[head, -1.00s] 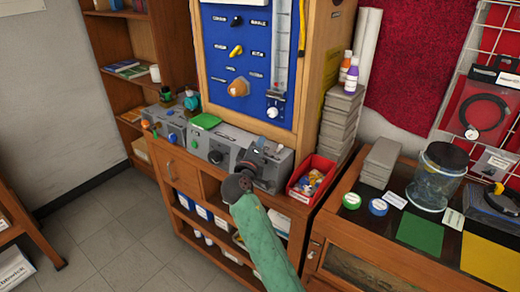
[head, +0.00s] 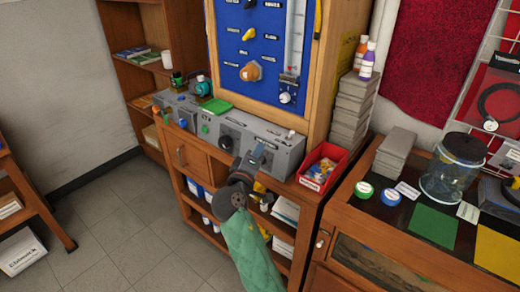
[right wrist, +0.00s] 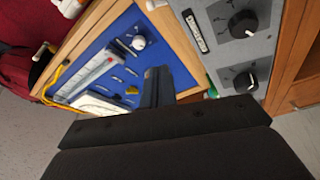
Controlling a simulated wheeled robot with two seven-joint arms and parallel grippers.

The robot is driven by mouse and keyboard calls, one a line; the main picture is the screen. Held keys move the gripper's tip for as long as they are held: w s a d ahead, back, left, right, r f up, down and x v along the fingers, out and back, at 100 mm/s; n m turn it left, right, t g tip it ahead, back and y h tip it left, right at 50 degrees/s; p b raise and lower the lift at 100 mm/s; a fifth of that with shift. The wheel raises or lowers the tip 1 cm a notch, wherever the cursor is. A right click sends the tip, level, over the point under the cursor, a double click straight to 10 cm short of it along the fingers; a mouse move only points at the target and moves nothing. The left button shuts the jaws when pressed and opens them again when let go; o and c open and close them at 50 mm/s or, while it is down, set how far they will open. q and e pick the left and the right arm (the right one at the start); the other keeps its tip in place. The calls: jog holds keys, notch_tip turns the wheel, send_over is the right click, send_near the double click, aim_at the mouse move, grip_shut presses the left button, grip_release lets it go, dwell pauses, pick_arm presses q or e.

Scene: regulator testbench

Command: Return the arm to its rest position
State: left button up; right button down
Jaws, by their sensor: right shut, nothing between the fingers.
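My right gripper (head: 255,158) is shut and empty, in front of the grey control box (head: 270,146) on the wooden bench. My right arm, in a green sleeve, comes up from the bottom of the head view. In the right wrist view my gripper's fingers (right wrist: 157,88) are together, with the blue panel (right wrist: 125,75) beyond them. The grey box's black knobs (right wrist: 243,24) show at the upper right of that view. My left gripper is not in the head view.
A red bin (head: 325,166) of small parts stands right of the grey box. A display cabinet (head: 375,245) with a glass jar (head: 450,170) and tape rolls stands at the right.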

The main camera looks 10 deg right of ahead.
jog(key=s+d+f+m+g+y, duration=0.15)
jog(key=s+f, duration=0.25)
jog(key=f, duration=0.4)
jog(key=s+d+f+m+g+y, duration=0.1)
jog(key=s+d+f+g, duration=0.3)
jog(key=f, duration=0.5)
jog(key=s+d+f+m+g+y, duration=0.1)
jog(key=s+d+f+g+y, duration=0.1)
jog(key=s+f, duration=0.45)
jog(key=s+f+m+g+y, duration=0.1)
jog(key=s+f+g, duration=0.1)
jog(key=s+f, duration=0.3)
jog(key=s+d+f+g+y, duration=0.1)
jog(key=s+f, duration=0.4)
jog(key=s, duration=0.7)
jog(key=s+f+m+g+y, duration=0.1)
jog(key=s+f+g+y, duration=0.2)
jog(key=s+f+g, duration=0.2)
jog(key=s, duration=0.3)
jog(key=shift+s+d+f+m, duration=0.2)
jog(key=shift+s+f+m, duration=0.1)
jog(key=shift+f+m, duration=0.1)
jog(key=shift+y, duration=0.25)
